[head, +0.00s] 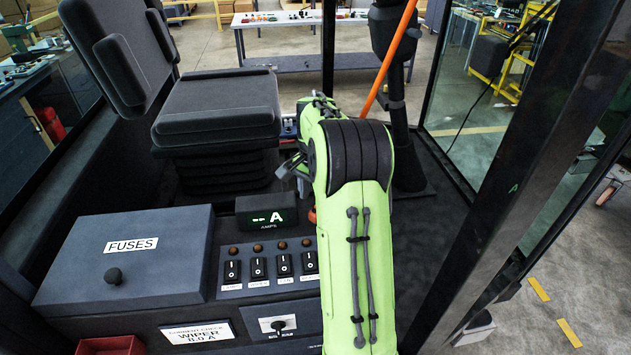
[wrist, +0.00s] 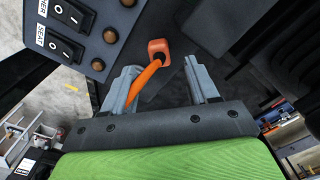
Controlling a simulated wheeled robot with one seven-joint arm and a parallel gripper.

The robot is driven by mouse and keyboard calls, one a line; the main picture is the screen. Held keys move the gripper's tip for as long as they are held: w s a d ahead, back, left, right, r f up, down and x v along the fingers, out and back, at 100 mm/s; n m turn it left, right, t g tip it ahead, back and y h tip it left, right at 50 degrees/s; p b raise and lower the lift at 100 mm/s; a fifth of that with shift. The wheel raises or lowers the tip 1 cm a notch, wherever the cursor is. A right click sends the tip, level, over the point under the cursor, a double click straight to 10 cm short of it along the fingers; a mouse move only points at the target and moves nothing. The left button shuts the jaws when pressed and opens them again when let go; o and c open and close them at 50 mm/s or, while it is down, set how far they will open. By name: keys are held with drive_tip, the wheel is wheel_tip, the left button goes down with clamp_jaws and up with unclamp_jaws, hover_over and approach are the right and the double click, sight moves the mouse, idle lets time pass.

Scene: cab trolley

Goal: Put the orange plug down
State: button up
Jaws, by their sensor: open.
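The orange plug (wrist: 158,49) shows in the wrist view just beyond and between my fingertips, with an orange lead running down-left past the left finger. My gripper (wrist: 161,66) is open, with a visible gap between its fingers, and I see neither finger closed on the plug. What the plug rests on, if anything, is unclear; the surface behind it is dark. In the head view, my gripper (head: 288,166) is partly hidden by my green arm, and a small orange piece (head: 312,214) shows beside the arm near the amps display.
The switch panel (head: 270,268), amps display (head: 266,212) and closed fuses box (head: 130,262) stand left of my arm. The seat (head: 217,105) is behind. An orange rod-like length (head: 389,62) slants by the black column (head: 411,150). Dark floor is clear at right.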

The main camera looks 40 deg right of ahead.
wheel_tip(320, 180, up, 7)
drive_tip(key=s+a+r+n+t+h, duration=0.1)
drive_tip(key=s+a+r+n, duration=0.25)
drive_tip(key=a, duration=0.45)
drive_tip(key=s+a+r+n+t, duration=0.1)
drive_tip(key=s+a+r+n, duration=0.1)
drive_tip(key=a+r+n, duration=0.35)
drive_tip(key=s+a+f+n+t+y, duration=0.1)
drive_tip(key=s+a+f+n+t, duration=0.15)
drive_tip(key=s+a, duration=0.4)
drive_tip(key=s+a+f+n+t, duration=0.1)
drive_tip(key=s+a+f+n, duration=0.25)
drive_tip(key=s+a, duration=0.35)
wheel_tip(320, 180, down, 6)
drive_tip(key=s+b, duration=0.1)
drive_tip(key=b, duration=0.5)
drive_tip(key=shift+d+n, duration=0.35)
drive_tip(key=shift+n, duration=0.05)
drive_tip(key=shift+s+f, duration=0.1)
